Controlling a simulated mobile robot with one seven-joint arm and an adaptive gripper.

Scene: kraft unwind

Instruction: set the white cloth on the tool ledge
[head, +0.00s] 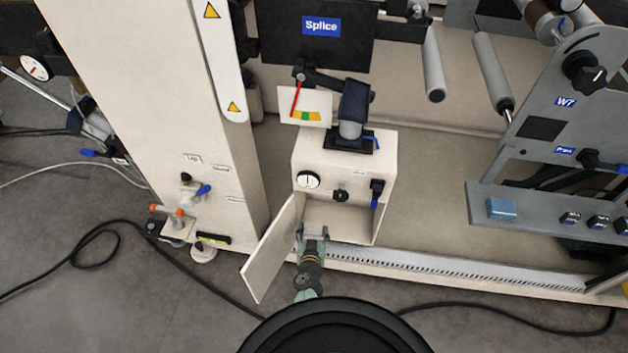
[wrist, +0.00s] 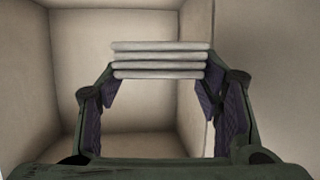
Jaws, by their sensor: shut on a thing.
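The white cloth (wrist: 160,60) shows in the wrist view as a folded stack of several pale layers between my fingertips. My gripper (head: 314,231) is shut on it, inside the mouth of a small cream cabinet (head: 343,166) with its door open. In the head view I cannot make out the cloth, as my gripper and the cabinet interior hide it. A grey ledge (head: 540,211), apparently the tool ledge, is at the right, well away from my gripper. A blue block (head: 501,209) and several small dark items sit on it.
The open cabinet door (head: 272,252) stands close on the left of my arm. The cabinet walls surround my gripper. A perforated rail (head: 450,268) runs along the machine's base. A black cable (head: 500,309) lies on the floor. Rollers (head: 433,65) hang above and left of the ledge.

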